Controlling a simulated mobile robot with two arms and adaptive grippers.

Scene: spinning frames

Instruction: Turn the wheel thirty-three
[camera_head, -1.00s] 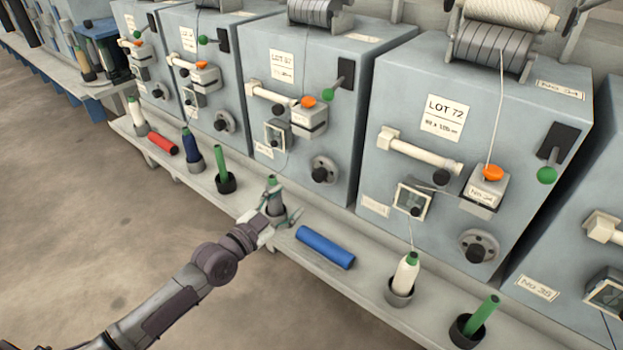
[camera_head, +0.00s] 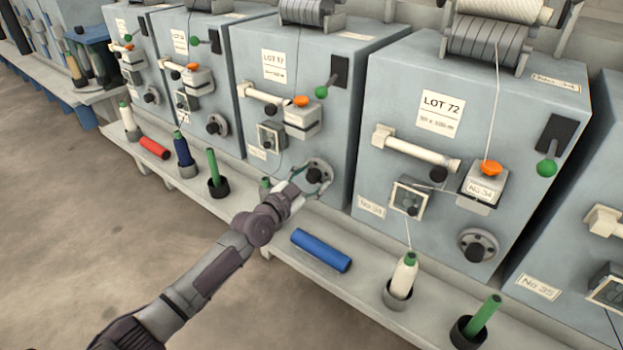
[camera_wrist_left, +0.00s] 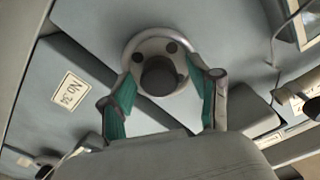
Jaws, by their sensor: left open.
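The wheel (camera_head: 318,168) is a small grey disc with a dark knob, low on the front of the LOT 77 machine (camera_head: 285,110). This machine stands left of the one labelled No.34; its own number is too small to read. In the left wrist view the wheel (camera_wrist_left: 158,75) lies between the green-padded fingers, facing me. My left gripper (camera_head: 308,182) is open at this wheel, one finger on each side. I cannot tell whether the fingers touch the rim. My right gripper is out of view.
The LOT 72 machine (camera_head: 455,120) has a similar wheel (camera_head: 477,245). A green-topped bobbin (camera_head: 265,183) is partly hidden by my gripper.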

